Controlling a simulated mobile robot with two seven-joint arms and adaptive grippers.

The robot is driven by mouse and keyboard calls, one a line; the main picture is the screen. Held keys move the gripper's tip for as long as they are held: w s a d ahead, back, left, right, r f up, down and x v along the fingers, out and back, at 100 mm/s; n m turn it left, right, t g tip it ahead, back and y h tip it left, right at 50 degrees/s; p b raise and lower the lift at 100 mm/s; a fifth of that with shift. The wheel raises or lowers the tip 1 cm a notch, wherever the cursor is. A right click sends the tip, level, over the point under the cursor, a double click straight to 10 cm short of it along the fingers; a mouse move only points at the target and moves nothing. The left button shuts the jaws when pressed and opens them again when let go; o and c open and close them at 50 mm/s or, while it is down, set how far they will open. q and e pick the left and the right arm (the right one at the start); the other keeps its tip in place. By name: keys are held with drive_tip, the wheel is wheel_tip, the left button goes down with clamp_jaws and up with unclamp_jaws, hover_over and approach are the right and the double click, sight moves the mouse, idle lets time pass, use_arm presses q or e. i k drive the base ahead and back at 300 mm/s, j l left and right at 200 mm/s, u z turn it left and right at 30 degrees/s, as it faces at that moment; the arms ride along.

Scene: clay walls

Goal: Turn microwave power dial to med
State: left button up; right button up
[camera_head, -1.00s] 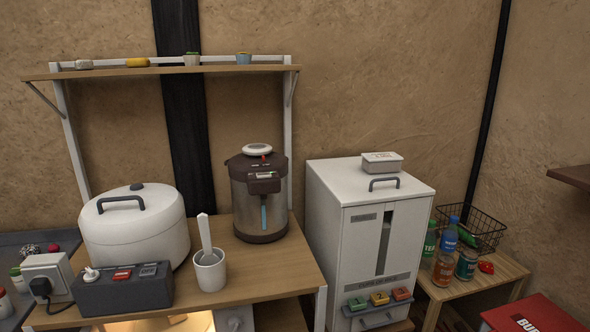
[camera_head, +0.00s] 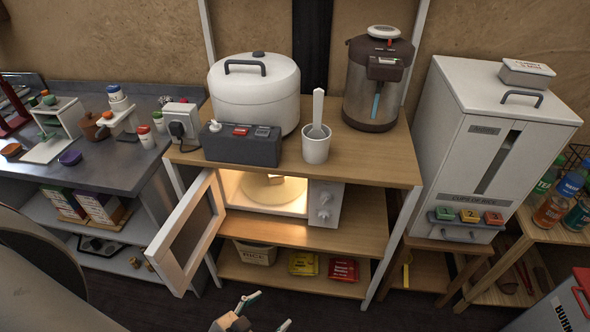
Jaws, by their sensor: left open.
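The microwave (camera_head: 326,204) sits on the shelf below the wooden counter. My left gripper (camera_head: 267,311) is at the bottom edge, open and apart from the microwave, partly cut off. My right gripper is not in view.
A rice cooker (camera_head: 254,97), a power strip (camera_head: 243,149), a white cup (camera_head: 316,150) and a water boiler (camera_head: 378,85) stand on the counter above. A tall white dispenser (camera_head: 486,140) stands at the right. The open door juts out into the room left of the panel.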

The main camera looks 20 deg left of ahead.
sight(326, 197)
drive_tip(key=l, duration=1.3)
